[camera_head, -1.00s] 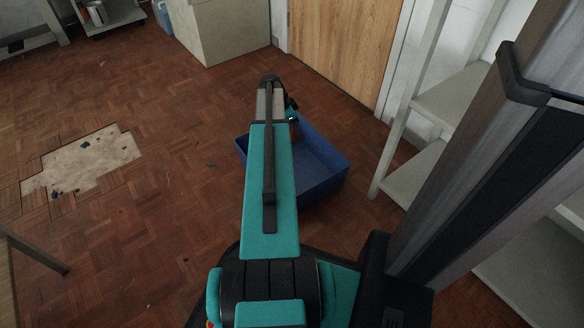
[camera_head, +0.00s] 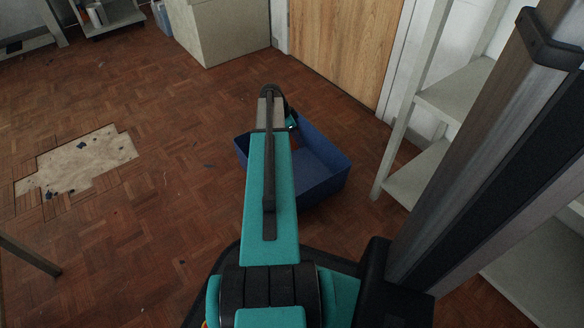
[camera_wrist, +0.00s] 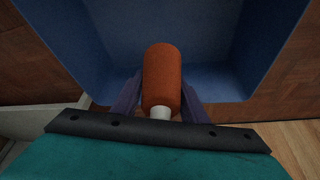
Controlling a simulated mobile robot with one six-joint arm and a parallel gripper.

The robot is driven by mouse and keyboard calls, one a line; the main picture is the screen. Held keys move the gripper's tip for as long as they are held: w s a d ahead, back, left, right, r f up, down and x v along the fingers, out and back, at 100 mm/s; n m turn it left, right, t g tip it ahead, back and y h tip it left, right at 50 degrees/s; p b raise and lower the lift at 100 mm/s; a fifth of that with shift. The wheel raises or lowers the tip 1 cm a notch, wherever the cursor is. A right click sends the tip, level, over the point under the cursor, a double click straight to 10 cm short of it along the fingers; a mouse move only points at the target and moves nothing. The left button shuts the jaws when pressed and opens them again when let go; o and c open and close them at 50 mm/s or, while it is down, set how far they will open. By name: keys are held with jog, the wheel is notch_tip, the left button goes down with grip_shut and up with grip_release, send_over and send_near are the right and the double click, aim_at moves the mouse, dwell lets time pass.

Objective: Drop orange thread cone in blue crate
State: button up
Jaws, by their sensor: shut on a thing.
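The orange thread cone (camera_wrist: 162,76) is a rounded orange spool with a pale end towards the camera. In the wrist view my gripper (camera_wrist: 160,100) is shut on it, with a dark finger on each side. The cone shows against the inside of the blue crate (camera_wrist: 205,35), which lies beneath and beyond it. How high it hangs is hard to judge. In the head view the blue crate (camera_head: 325,184) stands on the floor, its left part hidden by my arm. My gripper and the cone are largely hidden behind my arm there.
A grey shelf unit (camera_head: 455,95) stands close to the right of the crate. A wooden door (camera_head: 345,45) and a pale cabinet (camera_head: 222,30) are behind. The parquet floor to the left is open, with a bare patch (camera_head: 80,160).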

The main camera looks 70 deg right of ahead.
jog(key=o, duration=1.2)
jog(key=shift+c, duration=0.2)
jog(key=shift+r, duration=0.1)
jog(key=p+v, duration=0.6)
jog(key=v, duration=0.7)
jog(key=shift+a+r, duration=0.15)
jog(key=shift+r, duration=0.1)
jog(key=shift+w, duration=0.1)
